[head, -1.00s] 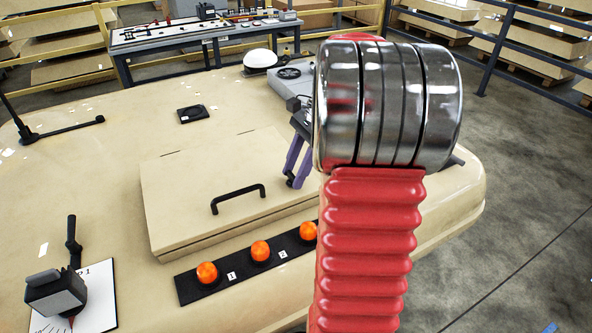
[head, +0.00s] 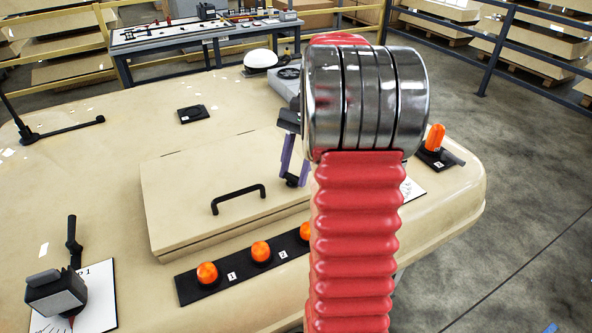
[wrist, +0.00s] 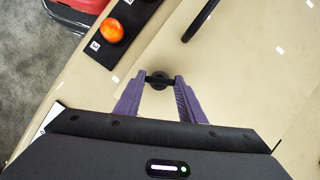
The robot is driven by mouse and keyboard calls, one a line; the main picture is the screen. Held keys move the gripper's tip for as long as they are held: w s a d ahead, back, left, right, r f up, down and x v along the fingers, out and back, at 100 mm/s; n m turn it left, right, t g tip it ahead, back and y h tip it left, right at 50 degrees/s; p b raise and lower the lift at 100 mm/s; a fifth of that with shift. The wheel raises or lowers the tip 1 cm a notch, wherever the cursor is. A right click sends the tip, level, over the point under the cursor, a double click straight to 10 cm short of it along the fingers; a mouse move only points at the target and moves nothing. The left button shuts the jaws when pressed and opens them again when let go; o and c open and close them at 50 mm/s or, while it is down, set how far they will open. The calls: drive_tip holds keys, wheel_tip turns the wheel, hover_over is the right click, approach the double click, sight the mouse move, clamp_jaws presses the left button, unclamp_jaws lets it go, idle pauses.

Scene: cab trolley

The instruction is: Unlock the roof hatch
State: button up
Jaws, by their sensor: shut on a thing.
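The roof hatch (head: 200,185) is a closed, raised beige panel with a black handle (head: 238,196) on the cab roof. A small black latch knob (wrist: 158,84) sits on the beige surface in the wrist view, with a short bar across it. My gripper (wrist: 160,78) has purple fingers, shut on the bar of the latch knob with one finger on each side. In the head view my gripper (head: 291,180) is at the hatch's right side, partly hidden by my red arm. The knob is mostly hidden there.
A black strip with orange lamps (head: 260,251) lies in front of the hatch. An orange beacon (head: 434,137) stands at the right edge of the roof. A lever unit (head: 58,288) on a white plate is at lower left. A white dome (head: 260,60) is behind.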

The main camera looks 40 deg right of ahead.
drive_tip(key=n+g, duration=0.1)
drive_tip(key=n, duration=0.2)
drive_tip(key=n+g+h, duration=0.1)
drive_tip(key=n, duration=0.2)
drive_tip(key=shift+w+a+n, duration=0.15)
drive_tip(key=shift+n, duration=0.15)
drive_tip(key=n+h, duration=0.1)
drive_tip(key=n, duration=0.2)
drive_tip(key=n+g+h, duration=0.1)
drive_tip(key=n, duration=0.1)
drive_tip(key=shift+a+n, duration=0.15)
drive_tip(key=shift+n, duration=0.25)
drive_tip(key=o, duration=1)
drive_tip(key=shift+w, duration=0.1)
drive_tip(key=shift+o, duration=0.2)
drive_tip(key=shift+r, duration=0.1)
drive_tip(key=v, duration=1.3)
drive_tip(key=shift+w, duration=0.35)
